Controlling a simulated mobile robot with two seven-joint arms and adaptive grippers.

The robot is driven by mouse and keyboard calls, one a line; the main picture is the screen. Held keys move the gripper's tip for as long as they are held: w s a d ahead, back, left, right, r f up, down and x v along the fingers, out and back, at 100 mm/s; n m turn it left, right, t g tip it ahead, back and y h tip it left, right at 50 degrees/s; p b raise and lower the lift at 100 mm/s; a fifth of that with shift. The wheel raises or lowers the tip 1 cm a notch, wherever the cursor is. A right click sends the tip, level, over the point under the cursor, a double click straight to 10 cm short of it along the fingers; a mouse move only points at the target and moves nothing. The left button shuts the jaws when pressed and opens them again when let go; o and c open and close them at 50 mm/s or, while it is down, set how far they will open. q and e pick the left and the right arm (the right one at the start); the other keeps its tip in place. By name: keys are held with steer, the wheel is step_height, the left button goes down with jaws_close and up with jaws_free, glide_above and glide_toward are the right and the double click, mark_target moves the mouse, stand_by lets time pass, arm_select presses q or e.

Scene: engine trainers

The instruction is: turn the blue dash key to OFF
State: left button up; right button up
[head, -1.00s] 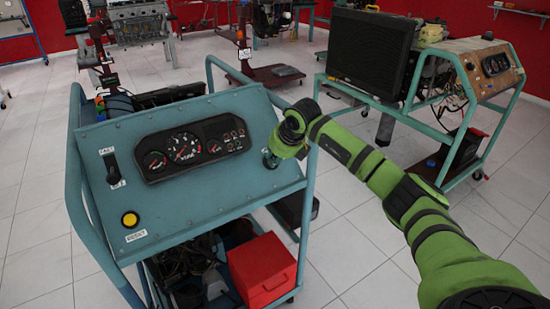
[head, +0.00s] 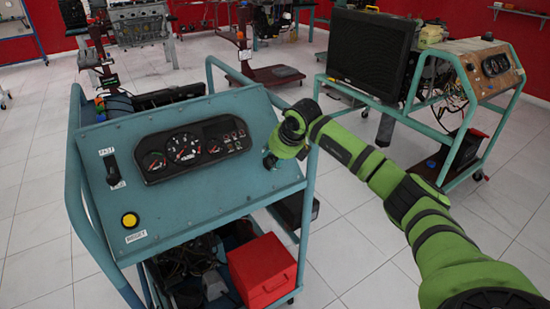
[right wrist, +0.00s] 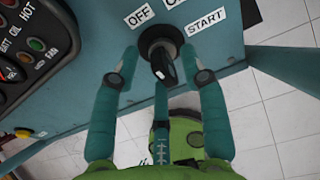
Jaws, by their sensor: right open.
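The blue dash panel (head: 205,195) fills the left-middle of the head view. In the right wrist view the dash key (right wrist: 163,68) is a dark key in a round black switch. The OFF label (right wrist: 138,15) is up and left of the switch, the START label (right wrist: 206,23) is up and right, and a partly cut-off label lies between them. In the head view my right gripper (head: 270,161) covers the key at the panel's right end.
The gauge cluster (head: 195,150) and a yellow button (head: 130,220) are left of the gripper on the panel. A red box (head: 262,270) sits on the lower shelf of the cart. A second engine trainer (head: 490,75) stands at the right, with clear tiled floor between.

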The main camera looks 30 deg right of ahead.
steer(key=v, duration=1.2)
steer(key=shift+w, duration=0.1)
